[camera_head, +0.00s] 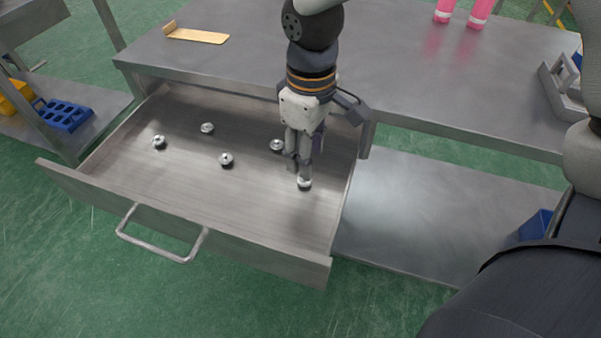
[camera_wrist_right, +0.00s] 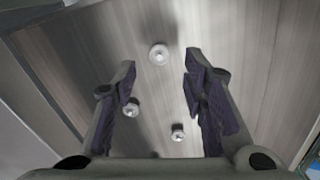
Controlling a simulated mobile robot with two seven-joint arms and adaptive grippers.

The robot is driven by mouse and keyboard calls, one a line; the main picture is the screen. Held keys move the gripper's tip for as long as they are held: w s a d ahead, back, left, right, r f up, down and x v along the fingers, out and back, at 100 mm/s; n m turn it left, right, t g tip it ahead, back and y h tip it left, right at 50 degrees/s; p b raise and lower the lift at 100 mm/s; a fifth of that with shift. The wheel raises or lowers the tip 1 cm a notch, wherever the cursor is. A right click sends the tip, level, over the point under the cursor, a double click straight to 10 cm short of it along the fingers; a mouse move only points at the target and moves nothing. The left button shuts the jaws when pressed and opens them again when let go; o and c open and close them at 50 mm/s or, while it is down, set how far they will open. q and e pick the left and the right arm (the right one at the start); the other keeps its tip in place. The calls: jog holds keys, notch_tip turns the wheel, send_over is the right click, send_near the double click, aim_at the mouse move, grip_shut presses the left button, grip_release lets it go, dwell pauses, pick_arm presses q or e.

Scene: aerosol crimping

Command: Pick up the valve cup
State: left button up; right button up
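Several small round silver valve cups lie apart on the floor of the open drawer (camera_head: 150,185). One valve cup (camera_head: 304,183) is right below the tips of my right gripper (camera_head: 302,172), which points down into the drawer. In the right wrist view, this valve cup (camera_wrist_right: 159,53) shows in the gap between the two open fingertips (camera_wrist_right: 160,68), with space on both sides. Other valve cups are at the middle (camera_head: 226,159), the left (camera_head: 159,141), the back (camera_head: 207,128) and just left of the gripper (camera_head: 276,145). My left gripper is not in view.
The drawer's right wall (camera_head: 343,200) is close to my right gripper. The metal tabletop (camera_head: 430,90) is behind it, with a wooden piece (camera_head: 197,35), pink cans (camera_head: 480,12) and a grey fixture (camera_head: 562,92). A blue rack (camera_head: 64,114) stands on the left shelf.

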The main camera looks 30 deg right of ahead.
jog(key=f, duration=0.6)
jog(key=shift+w+a+f+b, duration=0.15)
jog(key=shift+w+f+b, duration=0.15)
jog(key=shift+b, duration=0.1)
jog(key=shift+r, duration=0.1)
jog(key=c, duration=0.6)
